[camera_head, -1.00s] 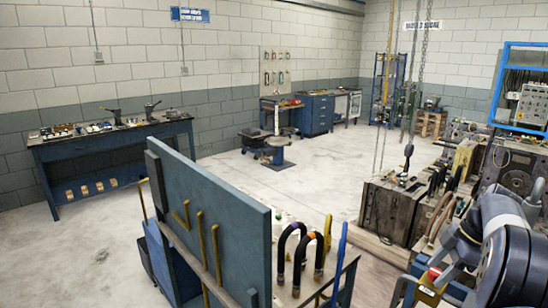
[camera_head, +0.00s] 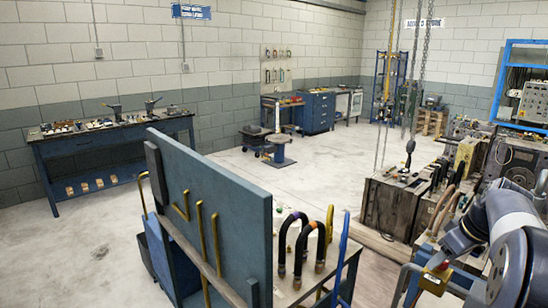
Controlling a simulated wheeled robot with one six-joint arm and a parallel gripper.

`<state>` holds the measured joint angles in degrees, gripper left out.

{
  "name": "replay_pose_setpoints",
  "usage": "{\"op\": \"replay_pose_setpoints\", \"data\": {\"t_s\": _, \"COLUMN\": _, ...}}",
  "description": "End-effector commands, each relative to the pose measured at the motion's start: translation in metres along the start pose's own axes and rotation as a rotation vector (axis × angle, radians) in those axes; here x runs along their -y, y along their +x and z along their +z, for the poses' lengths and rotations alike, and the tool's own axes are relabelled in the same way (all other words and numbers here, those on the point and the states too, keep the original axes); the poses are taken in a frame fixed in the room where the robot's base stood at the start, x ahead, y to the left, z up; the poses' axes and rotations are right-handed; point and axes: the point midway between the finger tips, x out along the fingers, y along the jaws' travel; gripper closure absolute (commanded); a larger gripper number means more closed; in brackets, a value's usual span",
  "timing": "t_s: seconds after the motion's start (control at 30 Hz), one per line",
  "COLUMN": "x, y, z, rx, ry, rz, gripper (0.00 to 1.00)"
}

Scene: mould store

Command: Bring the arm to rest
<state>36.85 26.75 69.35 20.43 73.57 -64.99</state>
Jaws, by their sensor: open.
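Part of my arm (camera_head: 505,235) shows at the lower right edge, with grey-blue rounded links bent over a workbench area. My gripper is not visible in this view. No object is seen held by the visible arm links.
A blue upright panel (camera_head: 215,205) with yellow hooks stands close in front, beside a cart top with black curved hoses (camera_head: 320,235). Wooden-sided mould blocks (camera_head: 390,207) stand near my arm. A workbench (camera_head: 110,145) is along the left wall. The middle floor (camera_head: 300,170) is clear.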

Motion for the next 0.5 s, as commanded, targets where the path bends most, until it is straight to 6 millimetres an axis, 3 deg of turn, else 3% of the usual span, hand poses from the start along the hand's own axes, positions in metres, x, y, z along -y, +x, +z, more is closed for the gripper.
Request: {"op": "replay_pose_setpoints", "data": {"t_s": 0.5, "x": 0.0027, "y": 0.0007, "z": -0.0001, "rx": 0.0, "ry": 0.332, "rz": 0.139, "gripper": 0.47}}
